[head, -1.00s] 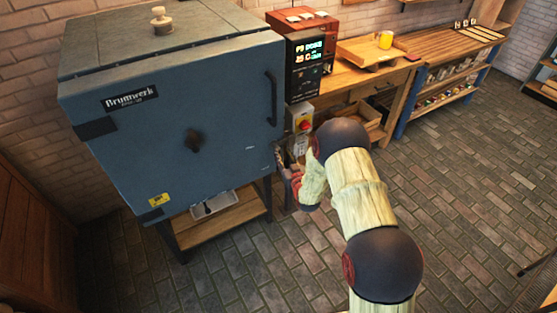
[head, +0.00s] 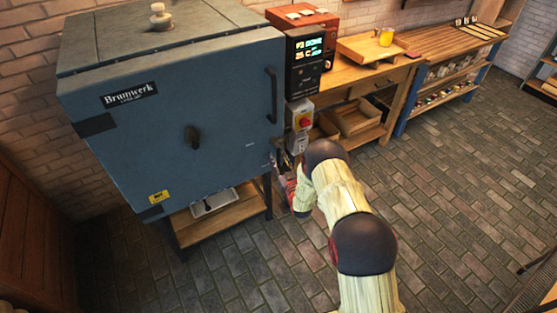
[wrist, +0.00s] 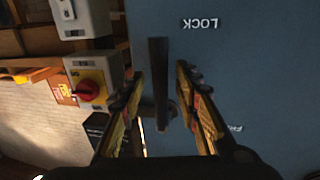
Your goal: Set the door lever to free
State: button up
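The door lever (wrist: 158,85) is a dark bar on the blue kiln door (wrist: 240,70), near its edge. In the upside-down wrist view its long end points up, beside the inverted word LOCK (wrist: 200,23). A second, dim label (wrist: 236,127), seemingly FREE, lies lower right. My gripper (wrist: 160,71) is open, with one finger on each side of the lever; gaps show and I cannot tell if either finger touches it. In the head view my gripper (head: 282,164) is at the door's lower right edge, and the lever is hard to make out there.
A switch box with a red knob (wrist: 88,89) is close beside the fingers, with a grey box (wrist: 80,18) near it. In the head view a wooden workbench (head: 355,77) stands right of the kiln. The brick floor (head: 440,190) is clear at right.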

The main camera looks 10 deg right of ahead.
jog(key=shift+w, duration=0.3)
jog(key=shift+c, duration=0.4)
grip_shut()
dwell(0.4)
